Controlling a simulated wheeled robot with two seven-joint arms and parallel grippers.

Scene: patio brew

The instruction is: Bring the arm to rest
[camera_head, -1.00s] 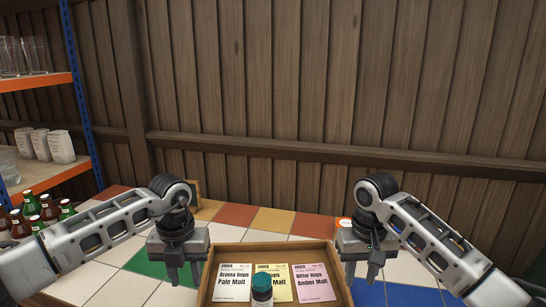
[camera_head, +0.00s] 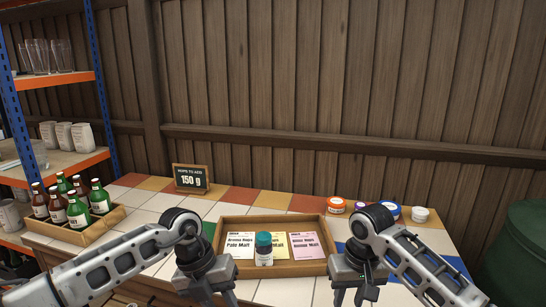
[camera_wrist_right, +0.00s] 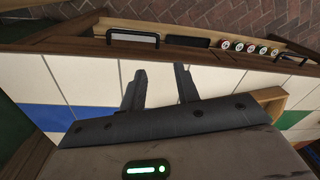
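My right gripper (camera_head: 355,296) is at the bottom of the head view, just right of the wooden tray's near right corner. In the right wrist view its two dark fingers (camera_wrist_right: 160,86) stand apart with nothing between them, above white tiles. My left gripper (camera_head: 217,298) is at the bottom of the head view, near the tray's near left corner. Its fingers look apart and empty, with the tips close to the lower picture edge. Both arms are bent, one on each side of the tray.
A bottle crate (camera_head: 82,236) stands left, with a "150 g" sign (camera_head: 190,178) behind. Several small tubs, including an orange-lidded one (camera_head: 336,205), stand back right. A green barrel (camera_head: 515,255) is far right.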

